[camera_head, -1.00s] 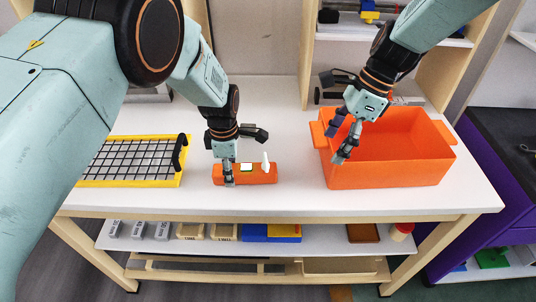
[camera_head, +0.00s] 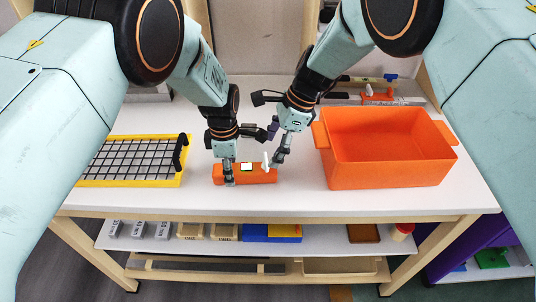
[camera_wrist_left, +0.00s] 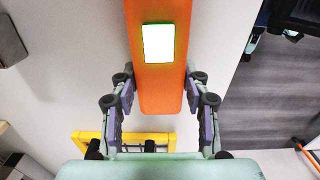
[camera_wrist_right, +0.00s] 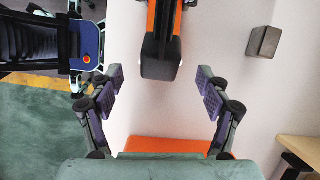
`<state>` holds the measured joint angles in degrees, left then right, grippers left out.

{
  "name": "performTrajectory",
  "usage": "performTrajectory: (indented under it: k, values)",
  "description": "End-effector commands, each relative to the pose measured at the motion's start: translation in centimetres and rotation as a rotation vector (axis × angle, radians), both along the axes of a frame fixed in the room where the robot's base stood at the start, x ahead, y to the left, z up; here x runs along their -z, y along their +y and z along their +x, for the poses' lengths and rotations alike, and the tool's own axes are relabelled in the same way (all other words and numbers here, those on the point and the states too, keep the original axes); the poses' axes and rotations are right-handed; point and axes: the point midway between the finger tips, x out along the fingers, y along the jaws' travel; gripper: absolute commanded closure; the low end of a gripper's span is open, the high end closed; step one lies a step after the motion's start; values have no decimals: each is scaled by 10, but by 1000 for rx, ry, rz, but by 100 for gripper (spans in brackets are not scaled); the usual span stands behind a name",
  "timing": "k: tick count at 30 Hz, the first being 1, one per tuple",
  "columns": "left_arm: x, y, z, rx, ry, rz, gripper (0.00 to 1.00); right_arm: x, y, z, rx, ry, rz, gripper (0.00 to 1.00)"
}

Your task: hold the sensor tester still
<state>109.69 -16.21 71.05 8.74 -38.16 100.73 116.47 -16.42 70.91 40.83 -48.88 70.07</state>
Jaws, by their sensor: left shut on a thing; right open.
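The sensor tester (camera_head: 262,176) is a long orange block with a small bright green-edged screen and a white upright piece. It lies on the white table. My left gripper (camera_head: 229,180) is shut on its left part; the left wrist view shows the fingers on both sides of the orange body (camera_wrist_left: 162,95), below the lit screen (camera_wrist_left: 158,42). My right gripper (camera_head: 278,158) is open and empty, just above and beside the tester's right end. The right wrist view shows a dark block (camera_wrist_right: 160,58) on an orange body ahead, between the open fingers.
A large orange bin (camera_head: 385,172) stands to the right on the table (camera_head: 300,200). A yellow-framed black grid (camera_head: 130,183) lies to the left. A small orange item (camera_head: 378,95) shows at the back right. The table's front strip is clear.

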Motion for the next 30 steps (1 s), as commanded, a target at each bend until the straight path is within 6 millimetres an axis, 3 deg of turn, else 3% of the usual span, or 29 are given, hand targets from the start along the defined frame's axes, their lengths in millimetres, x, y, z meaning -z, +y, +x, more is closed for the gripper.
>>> performTrajectory:
  k: [7, 18, 30]
  values:
    - [1, 0, -1, 0, 1, 0, 92, 26, 11, -1, -1, 0, 0, 23]
    - [0, 0, 0, 0, 1, 0, 92, 30, 12, -1, 0, -1, -1, 23]
    - [0, 0, 0, 0, 1, 0, 92, 30, 12, -1, 0, -1, -1, 57]
